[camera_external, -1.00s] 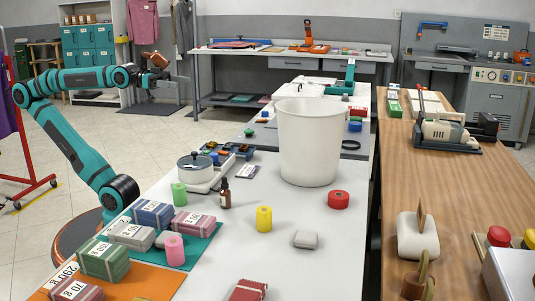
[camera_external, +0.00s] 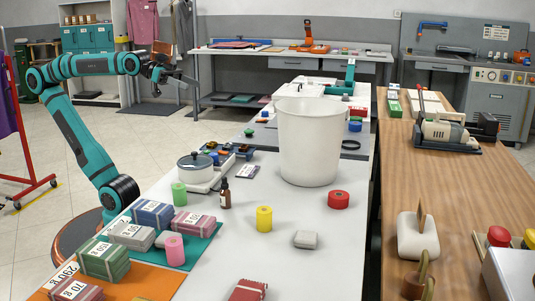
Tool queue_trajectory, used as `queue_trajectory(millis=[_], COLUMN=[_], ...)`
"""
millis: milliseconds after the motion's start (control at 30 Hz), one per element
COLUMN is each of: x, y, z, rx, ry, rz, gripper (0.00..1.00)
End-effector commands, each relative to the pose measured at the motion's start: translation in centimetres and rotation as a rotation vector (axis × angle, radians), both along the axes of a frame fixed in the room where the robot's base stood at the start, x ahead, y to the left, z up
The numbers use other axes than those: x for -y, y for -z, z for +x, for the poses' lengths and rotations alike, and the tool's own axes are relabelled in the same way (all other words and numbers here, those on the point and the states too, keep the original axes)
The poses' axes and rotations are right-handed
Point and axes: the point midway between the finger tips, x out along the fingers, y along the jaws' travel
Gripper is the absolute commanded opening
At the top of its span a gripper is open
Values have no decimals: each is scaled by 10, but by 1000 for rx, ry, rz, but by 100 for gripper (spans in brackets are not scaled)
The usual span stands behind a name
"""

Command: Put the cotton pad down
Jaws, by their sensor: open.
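My gripper (camera_external: 176,82) is at the end of my teal arm, raised in the air at the upper left, beyond and well above the table. Its jaws are apart, and I see nothing held between them. A small light grey, soft-edged block (camera_external: 306,240) lies on the white table (camera_external: 325,265), right of the yellow roll. A similar pale block (camera_external: 162,239) lies among the labelled bundles at the left. I cannot tell whether either one is the cotton pad.
A tall white bin (camera_external: 308,145) stands on the table. Near it are a yellow roll (camera_external: 264,218), a red roll (camera_external: 339,200), a brown bottle (camera_external: 224,194) and a lidded pot (camera_external: 195,167). Labelled bundles (camera_external: 103,261) crowd the left edge. The table's front middle is mostly clear.

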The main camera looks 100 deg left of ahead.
Motion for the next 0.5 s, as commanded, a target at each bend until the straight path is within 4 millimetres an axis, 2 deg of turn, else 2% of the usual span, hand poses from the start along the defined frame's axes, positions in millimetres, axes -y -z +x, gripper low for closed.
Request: queue_trajectory(millis=[33, 200, 500], x=[10, 42, 110], y=[0, 3, 16], z=[13, 47, 99], rx=[-44, -205, -486], ry=[16, 55, 104], rz=[-12, -53, -91], gripper=[62, 62, 62])
